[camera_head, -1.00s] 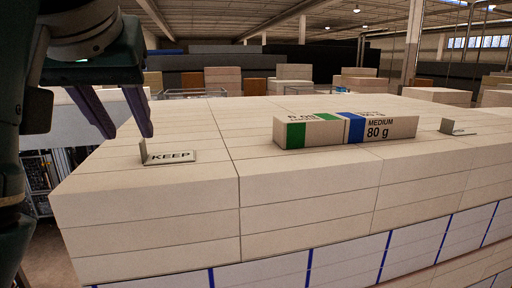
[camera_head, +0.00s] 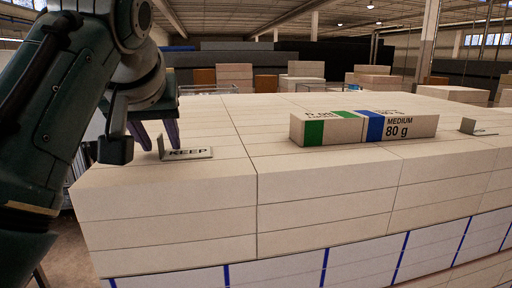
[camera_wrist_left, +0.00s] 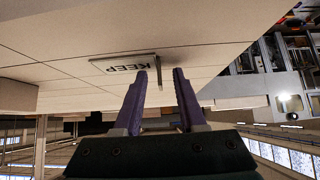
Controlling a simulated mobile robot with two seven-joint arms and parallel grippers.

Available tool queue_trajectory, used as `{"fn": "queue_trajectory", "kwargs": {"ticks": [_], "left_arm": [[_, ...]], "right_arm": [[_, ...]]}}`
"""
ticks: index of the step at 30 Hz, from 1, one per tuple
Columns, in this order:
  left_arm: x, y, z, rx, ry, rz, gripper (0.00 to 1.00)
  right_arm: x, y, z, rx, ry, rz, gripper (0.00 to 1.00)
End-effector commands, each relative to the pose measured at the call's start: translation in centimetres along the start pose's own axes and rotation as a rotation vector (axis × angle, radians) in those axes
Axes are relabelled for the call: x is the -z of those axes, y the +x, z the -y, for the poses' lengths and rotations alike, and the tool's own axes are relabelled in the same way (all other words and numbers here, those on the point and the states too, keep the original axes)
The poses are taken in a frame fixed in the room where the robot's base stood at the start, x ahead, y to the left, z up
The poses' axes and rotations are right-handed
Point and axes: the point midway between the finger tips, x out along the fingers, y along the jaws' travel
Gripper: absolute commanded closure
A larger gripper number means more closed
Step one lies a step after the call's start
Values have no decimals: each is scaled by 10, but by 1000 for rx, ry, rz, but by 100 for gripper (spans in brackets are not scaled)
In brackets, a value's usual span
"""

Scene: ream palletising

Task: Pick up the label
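The label (camera_head: 187,154) is a small beige L-shaped piece reading KEEP. It lies on top of the ream stack near its left front edge, with a short upright tab at its left end. My left gripper (camera_head: 161,146) is open, its two purple fingers beside the tab in the head view. In the left wrist view the label (camera_wrist_left: 125,62) appears upside down, and the tab stands between the fingertips of the left gripper (camera_wrist_left: 160,73), with gaps on both sides. I cannot tell any contact. My right gripper is not in view.
A green-striped ream (camera_head: 325,130) and a blue-striped ream reading MEDIUM 80 g (camera_head: 412,127) lie end to end on the ream stack (camera_head: 160,198). A second small L-shaped piece (camera_head: 478,130) lies farther right. The top between label and reams is clear.

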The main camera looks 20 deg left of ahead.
Motion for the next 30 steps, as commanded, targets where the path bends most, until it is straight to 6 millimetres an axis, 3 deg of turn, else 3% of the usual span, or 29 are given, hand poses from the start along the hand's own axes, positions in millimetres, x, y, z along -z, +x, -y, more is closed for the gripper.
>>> {"fn": "queue_trajectory", "kwargs": {"ticks": [4,14,30], "left_arm": [[0,0,0,0,0,0,62],[0,0,0,0,0,0,99],[0,-1,0,0,0,0,100]], "right_arm": [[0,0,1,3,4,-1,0],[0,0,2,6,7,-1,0],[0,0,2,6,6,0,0]]}}
